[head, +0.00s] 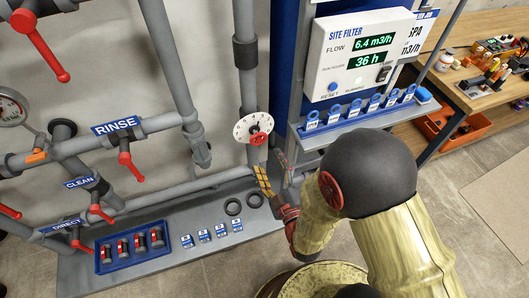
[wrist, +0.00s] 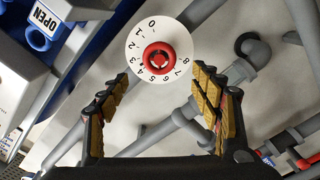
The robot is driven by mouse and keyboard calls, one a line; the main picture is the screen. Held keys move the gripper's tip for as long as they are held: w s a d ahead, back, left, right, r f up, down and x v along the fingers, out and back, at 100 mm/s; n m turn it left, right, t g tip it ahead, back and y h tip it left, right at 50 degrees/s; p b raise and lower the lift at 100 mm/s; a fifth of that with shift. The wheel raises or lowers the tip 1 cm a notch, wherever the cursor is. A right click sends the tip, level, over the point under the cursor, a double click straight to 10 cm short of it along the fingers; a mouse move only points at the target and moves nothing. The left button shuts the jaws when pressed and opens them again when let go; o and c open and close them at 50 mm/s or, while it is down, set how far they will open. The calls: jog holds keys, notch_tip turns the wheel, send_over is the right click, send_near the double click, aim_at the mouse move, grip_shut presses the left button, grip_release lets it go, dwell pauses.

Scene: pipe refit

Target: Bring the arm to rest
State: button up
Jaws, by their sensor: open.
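My gripper (wrist: 161,115) is open and empty in the wrist view, its two padded fingers spread apart. Beyond the gap sits a red knob (wrist: 158,61) on a white numbered dial (wrist: 133,53), apart from the fingers as far as I can tell. In the head view my gripper (head: 275,183) is partly hidden by my arm, just below the dial (head: 243,128) and its red knob (head: 257,139). My arm reaches up from the lower right of the head view.
Grey pipes with red valve handles (head: 125,160) fill the left. A grey ledge (head: 165,265) holds a blue tray (head: 108,261) and small blue-and-white tags. The site filter panel (head: 355,55) stands above a shelf with blue tags. A wooden workbench (head: 460,95) is at right. Floor shows at lower right.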

jog(key=shift+s+d, duration=0.15)
jog(key=shift+s, duration=0.4)
jog(key=s+d+f+m+g+h, duration=0.1)
jog(key=s+f+m+g, duration=0.15)
jog(key=f+g, duration=0.4)
jog(key=s+f+m+g+h, duration=0.1)
jog(key=s+f+m+g, duration=0.15)
jog(key=f, duration=0.65)
jog(key=s+d+r+m+g+h+p, duration=0.1)
jog(key=s+d+r+m+p, duration=0.1)
jog(key=r, duration=1.2)
jog(key=s+d+r+m+g+h+p, duration=0.1)
jog(key=s+d+r, duration=0.4)
jog(key=r, duration=0.9)
jog(key=s+d+r+m+h+p, duration=0.1)
jog(key=s+d+r+m+p, duration=0.2)
jog(key=r, duration=1.1)
jog(key=shift+s+d+r+m+g+p, duration=0.35)
jog(key=shift+d+m+p, duration=0.2)
jog(key=shift+d+m, duration=0.55)
